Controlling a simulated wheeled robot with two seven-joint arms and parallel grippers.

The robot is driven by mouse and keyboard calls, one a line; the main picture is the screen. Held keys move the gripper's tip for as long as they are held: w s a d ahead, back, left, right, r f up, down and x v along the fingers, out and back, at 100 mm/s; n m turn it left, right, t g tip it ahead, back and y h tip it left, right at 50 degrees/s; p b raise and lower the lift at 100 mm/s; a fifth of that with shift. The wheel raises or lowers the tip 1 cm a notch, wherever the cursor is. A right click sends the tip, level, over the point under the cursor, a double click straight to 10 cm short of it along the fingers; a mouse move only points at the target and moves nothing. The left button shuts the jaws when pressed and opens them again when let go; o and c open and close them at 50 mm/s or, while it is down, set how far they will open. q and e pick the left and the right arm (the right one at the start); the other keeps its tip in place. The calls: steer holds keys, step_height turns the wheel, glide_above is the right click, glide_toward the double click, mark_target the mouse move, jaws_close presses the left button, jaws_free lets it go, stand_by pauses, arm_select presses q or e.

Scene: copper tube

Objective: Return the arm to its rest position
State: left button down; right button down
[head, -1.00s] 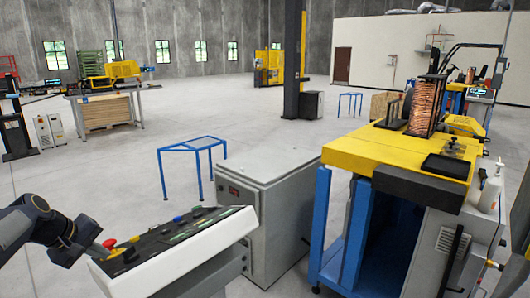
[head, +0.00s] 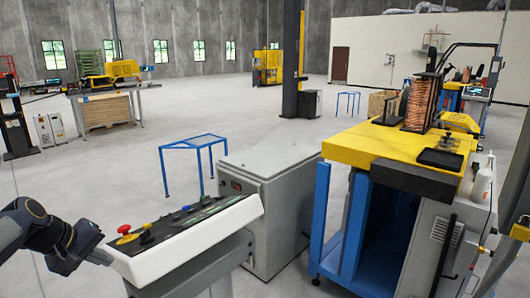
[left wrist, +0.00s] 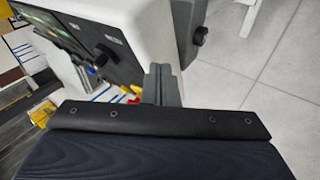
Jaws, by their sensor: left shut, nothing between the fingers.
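My left gripper (head: 102,257) is at the lower left of the head view, just left of the sloped control panel (head: 190,232). Its fingers are shut and empty, with the tips close to the panel's left edge; I cannot tell whether they touch it. In the left wrist view the grey closed fingers (left wrist: 161,84) point away from the dark wrist body, with the panel (left wrist: 105,45) behind them. A red button on a yellow base (head: 124,232) sits on the panel's left end. My right gripper does not show.
A grey cabinet (head: 268,205) stands right of the panel. Beyond it is a yellow-topped blue bench (head: 375,150) with a copper coil (head: 421,103) and a black tray (head: 441,160). A blue frame stand (head: 193,145) stands on open floor behind the panel.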

arm_select(q)
steer(key=s+d+f+m+b, duration=0.2)
steer(key=s+d+f+m, duration=0.2)
steer(key=s+d, duration=0.6)
steer(key=s+d+f+m+b, duration=0.1)
steer(key=s+d+f+m, duration=0.3)
steer(key=s+d, duration=0.6)
steer(key=s+f, duration=0.2)
steer(key=s, duration=0.2)
steer(key=shift+s+f+g+h+b, duration=0.15)
steer(key=shift+s+g+h+b, duration=0.2)
steer(key=shift+g+h+b, duration=0.05)
